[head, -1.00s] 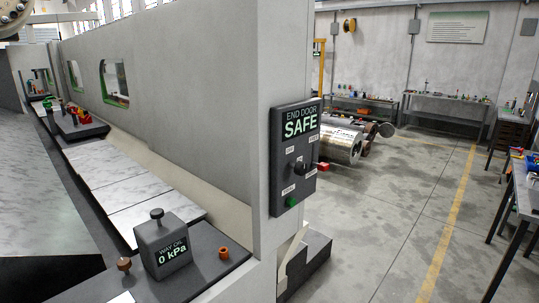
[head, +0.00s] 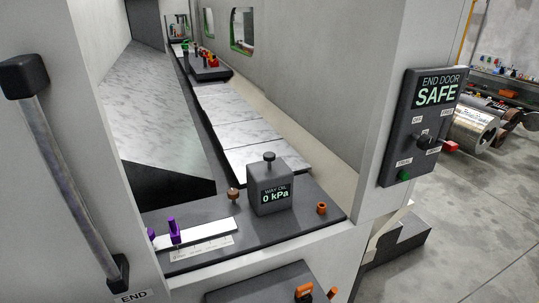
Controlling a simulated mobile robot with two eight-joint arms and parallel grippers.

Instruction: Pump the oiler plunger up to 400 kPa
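The oiler (head: 270,191) is a dark grey box on a dark ledge inside the machine opening. Its front display reads "WAY OIL 0 kPa". The plunger (head: 269,157) is a black knob on a short stem on top of the box, standing up. Neither of my grippers shows in the head view, so nothing is seen touching the plunger.
A control panel (head: 425,124) reading "END DOOR SAFE" is on the post to the right. A door with a long handle (head: 66,180) stands at the left. A copper knob (head: 233,194), an orange fitting (head: 321,208) and purple pegs (head: 173,231) flank the oiler.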

